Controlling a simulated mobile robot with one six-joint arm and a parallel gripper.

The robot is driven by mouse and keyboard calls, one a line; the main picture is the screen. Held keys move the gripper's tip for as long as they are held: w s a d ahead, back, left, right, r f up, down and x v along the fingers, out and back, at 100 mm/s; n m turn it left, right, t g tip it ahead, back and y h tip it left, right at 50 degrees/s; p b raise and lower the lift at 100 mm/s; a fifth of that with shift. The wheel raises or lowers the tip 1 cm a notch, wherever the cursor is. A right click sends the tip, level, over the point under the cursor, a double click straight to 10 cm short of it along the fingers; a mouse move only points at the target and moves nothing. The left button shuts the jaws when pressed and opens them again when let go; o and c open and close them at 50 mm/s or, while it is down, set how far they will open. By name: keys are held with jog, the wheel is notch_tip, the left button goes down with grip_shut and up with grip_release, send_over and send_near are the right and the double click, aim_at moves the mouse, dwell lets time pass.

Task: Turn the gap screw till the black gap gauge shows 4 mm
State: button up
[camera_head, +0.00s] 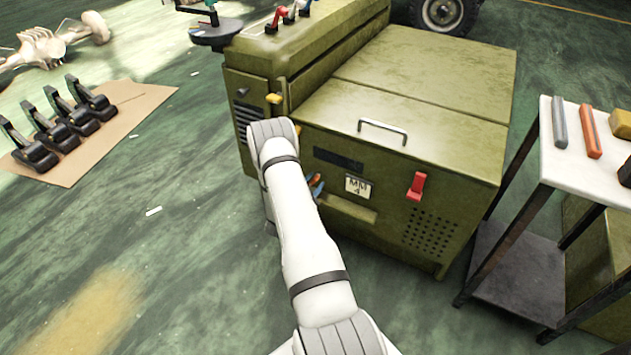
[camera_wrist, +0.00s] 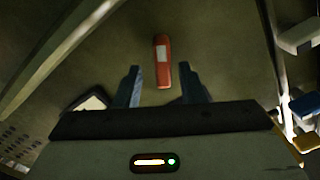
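My gripper (camera_wrist: 160,70) is open, its two blue fingers apart on either side of a red-orange handle (camera_wrist: 162,75) with a pale patch. Gaps show between the handle and both fingers; whether it is the gap screw, I cannot tell. In the camera_head view my arm hides most of this area, and only a small blue and orange bit (camera_head: 316,186) shows beside the arm. A white plate (camera_head: 357,187) reading "MM 4" is on the olive machine's front (camera_head: 385,225). A dark strip (camera_head: 338,159) sits above it, perhaps the gauge; I see no readable value on it.
A red switch (camera_head: 417,186) and a vent grille are right of the plate. A metal handle (camera_head: 383,131) is on the machine's top. A white-topped cart (camera_head: 552,173) with several coloured blocks stands at the right.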

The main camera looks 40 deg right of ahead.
jog(key=p+v, duration=0.1)
jog(key=v, duration=0.5)
dwell(0.4)
jog(key=w+a+r+n+t+y+p, duration=0.15)
jog(key=w+a+r+y+p, duration=0.3)
jog(key=r, duration=0.55)
jog(key=w+a+r+n+t+y+p, duration=0.1)
jog(key=w+a+r+n+y+p, duration=0.3)
jog(key=r, duration=0.7)
jog(key=w+a+r+n+t+y+p, duration=0.15)
jog(key=a+r+p, duration=0.35)
jog(key=r, duration=0.5)
jog(key=s+a+r+n+g+y+p, duration=0.1)
jog(key=s+a+r+n+y+p, duration=0.15)
jog(key=s+a+r, duration=0.4)
jog(key=s+a+r+n+g+y+p, duration=0.2)
jog(key=s+a+r+n+p, duration=0.15)
jog(key=r, duration=0.65)
jog(key=s+a+r+n+g+y+p, duration=0.1)
jog(key=s+a+r+n+y+p, duration=0.15)
jog(key=s+a+r, duration=0.45)
jog(key=s+r+n+g+p, duration=0.2)
jog(key=s+r+p, duration=0.1)
jog(key=s, duration=0.5)
jog(key=s+r+n+g+p, duration=0.2)
jog(key=s+r, duration=0.4)
jog(key=s, duration=0.3)
jog(key=shift+s+d+r+p, duration=0.15)
jog(key=shift+d+r+p, duration=0.2)
jog(key=shift+p, duration=0.3)
